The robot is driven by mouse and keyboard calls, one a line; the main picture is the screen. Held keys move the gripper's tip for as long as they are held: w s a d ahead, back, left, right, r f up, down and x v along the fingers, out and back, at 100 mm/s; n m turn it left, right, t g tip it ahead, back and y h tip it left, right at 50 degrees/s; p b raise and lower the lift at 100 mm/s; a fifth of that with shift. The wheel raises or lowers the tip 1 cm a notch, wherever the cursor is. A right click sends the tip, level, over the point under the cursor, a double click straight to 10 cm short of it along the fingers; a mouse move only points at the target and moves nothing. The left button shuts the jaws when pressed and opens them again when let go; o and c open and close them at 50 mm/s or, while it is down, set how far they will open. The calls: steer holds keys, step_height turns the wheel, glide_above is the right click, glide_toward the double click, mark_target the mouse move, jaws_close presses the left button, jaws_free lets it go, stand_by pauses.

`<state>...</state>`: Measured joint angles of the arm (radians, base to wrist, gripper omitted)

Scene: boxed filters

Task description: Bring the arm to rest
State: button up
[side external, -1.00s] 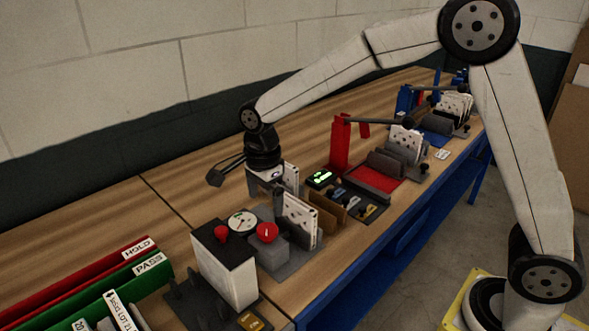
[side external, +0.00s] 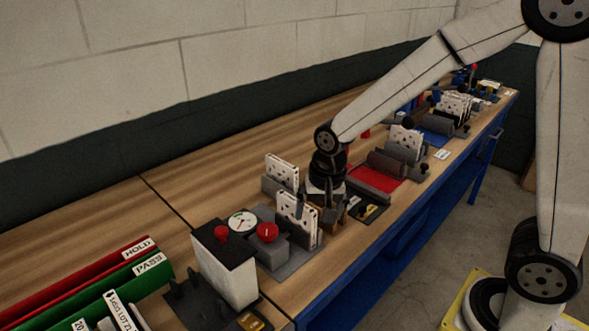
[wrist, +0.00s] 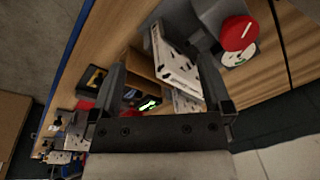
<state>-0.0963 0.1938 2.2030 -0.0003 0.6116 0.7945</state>
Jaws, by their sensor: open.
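My gripper (side external: 326,208) is low over the bench, just right of a white boxed filter (side external: 297,217) standing in a grey fixture. In the wrist view my gripper (wrist: 165,95) has its two fingers apart. A white filter (wrist: 175,65) shows between and beyond the fingers there, and I cannot tell how far below them it lies. A second white filter (side external: 282,172) stands behind in the side view. The fingertips are partly hidden in the side view.
A gauge (side external: 242,222) and a red knob (side external: 267,232) stand left of the filters. A white box with a black top (side external: 226,262) stands nearer. Red and green HOLD and PASS trays (side external: 125,275) lie at lower left. The bench behind the filters is clear.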

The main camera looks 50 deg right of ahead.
steer(key=s+d+f+n+t, duration=0.1)
steer(key=s+d+f+n, duration=0.1)
steer(key=s+n, duration=0.6)
steer(key=shift+s+d+f, duration=0.2)
steer(key=shift+d, duration=0.55)
steer(key=shift+w, duration=0.1)
step_height(320, 180, up, 5)
steer(key=n+g, duration=0.2)
steer(key=n, duration=1.4)
glide_above(267, 229)
steer(key=shift+s+d+f, duration=0.2)
steer(key=shift+s+d, duration=0.15)
steer(key=shift+d, duration=0.05)
steer(key=shift+w+a+r+n+g, duration=0.15)
steer(key=shift+w+a+n+g, duration=0.2)
steer(key=shift+n, duration=0.45)
steer(key=shift+f, duration=3.95)
